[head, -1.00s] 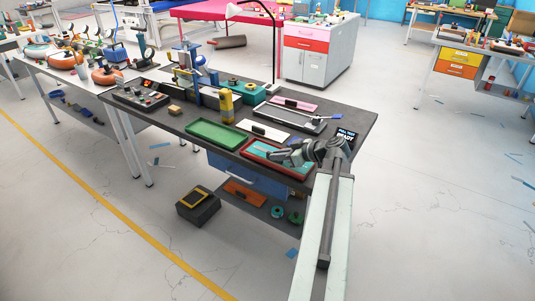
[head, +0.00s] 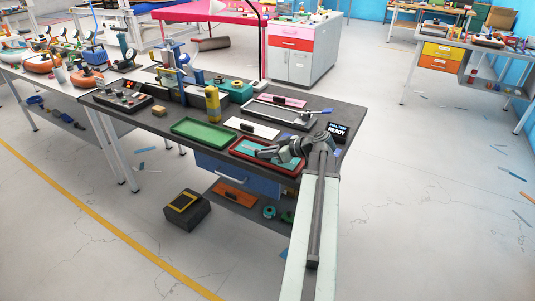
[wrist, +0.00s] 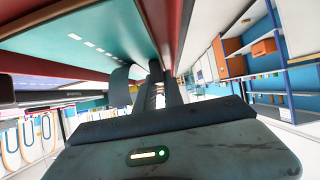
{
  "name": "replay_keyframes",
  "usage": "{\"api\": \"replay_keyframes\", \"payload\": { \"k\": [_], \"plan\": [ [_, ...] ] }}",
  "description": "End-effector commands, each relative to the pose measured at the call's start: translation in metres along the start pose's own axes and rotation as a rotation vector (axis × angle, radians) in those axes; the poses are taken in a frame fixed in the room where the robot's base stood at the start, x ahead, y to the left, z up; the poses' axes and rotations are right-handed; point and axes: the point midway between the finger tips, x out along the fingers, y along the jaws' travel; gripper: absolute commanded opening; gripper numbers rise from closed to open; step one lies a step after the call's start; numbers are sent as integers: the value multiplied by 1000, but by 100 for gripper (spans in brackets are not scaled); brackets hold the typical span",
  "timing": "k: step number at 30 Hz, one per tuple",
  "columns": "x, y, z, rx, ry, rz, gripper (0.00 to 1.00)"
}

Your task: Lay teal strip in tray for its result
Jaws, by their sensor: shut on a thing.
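My gripper (head: 262,153) is low over the red-rimmed tray (head: 236,153) at the front right of the dark workbench. It is shut on the teal strip (head: 292,163), which shows beside and under my wrist. In the wrist view the strip (wrist: 85,35) is a broad teal surface with white dashes, at the upper left of my dark fingers (wrist: 150,92). A red edge (wrist: 182,25) runs beside it. Whether the strip touches the tray floor I cannot tell. A green tray (head: 200,121) lies to the left, apparently empty.
A white plate (head: 252,128) with a dark piece lies behind the red tray. A long grey tray or fixture (head: 275,113) and a pink strip (head: 283,101) lie farther back. A small display (head: 339,132) reading READY stands at the right.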

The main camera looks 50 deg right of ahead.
Motion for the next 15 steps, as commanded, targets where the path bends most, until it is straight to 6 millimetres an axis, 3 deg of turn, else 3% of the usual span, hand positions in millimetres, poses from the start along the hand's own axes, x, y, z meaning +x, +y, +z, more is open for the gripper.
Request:
{"api": "replay_keyframes", "payload": {
  "k": [1, 2, 4, 15],
  "plan": [
    [2, 0, 3, 0, 0, 0, 0],
    [2, 0, 3, 0, 0, 0, 15],
    [1, 0, 2, 0, 0, 0, 34],
    [1, -1, 1, 0, 0, -3, 34]
  ]
}}
